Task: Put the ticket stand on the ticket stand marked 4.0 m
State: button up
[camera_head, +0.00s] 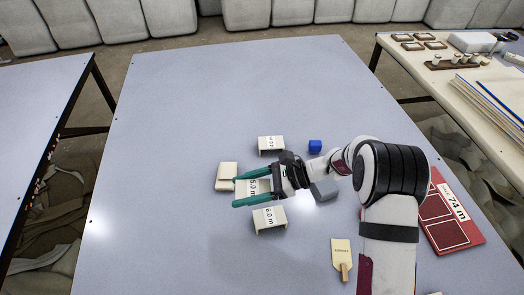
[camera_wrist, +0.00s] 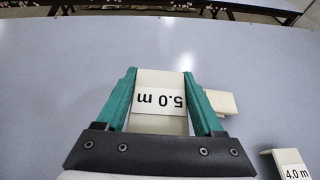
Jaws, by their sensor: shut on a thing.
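My gripper (camera_head: 236,191) reaches left from the arm in the head view, its two green fingers shut on the cream ticket stand marked 5.0 m (camera_head: 253,187). In the wrist view the fingers (camera_wrist: 160,74) lie along both sides of this stand (camera_wrist: 160,99), and its label reads upside down. I cannot tell whether it is raised off the table. The stand marked 4.0 m (camera_head: 271,143) is above the gripper in the head view, and its label shows at the lower right of the wrist view (camera_wrist: 293,168). It is apart from the held stand.
A stand marked 6.0 m (camera_head: 269,218) is just below the gripper. A cream piece without visible label (camera_head: 227,175) is close to the fingertips. The table's far left is clear.

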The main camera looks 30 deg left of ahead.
jog(key=w+r+m+t+y, duration=0.3)
jog(key=w+m+t, duration=0.95)
jog(key=w, duration=1.45)
jog(key=h, duration=0.1)
send_over(267, 138)
jog(key=shift+n+t, duration=0.25)
jog(key=shift+t, duration=0.1)
jog(key=f, duration=0.5)
jog(key=shift+w+d+f, duration=0.15)
jog(key=shift+d+f, duration=0.05)
jog(key=shift+f, duration=0.05)
jog(key=f, duration=0.4)
jog(key=shift+a+f, duration=0.1)
jog(key=shift+a, duration=0.1)
jog(key=shift+f, duration=0.15)
jog(key=o, duration=1.3)
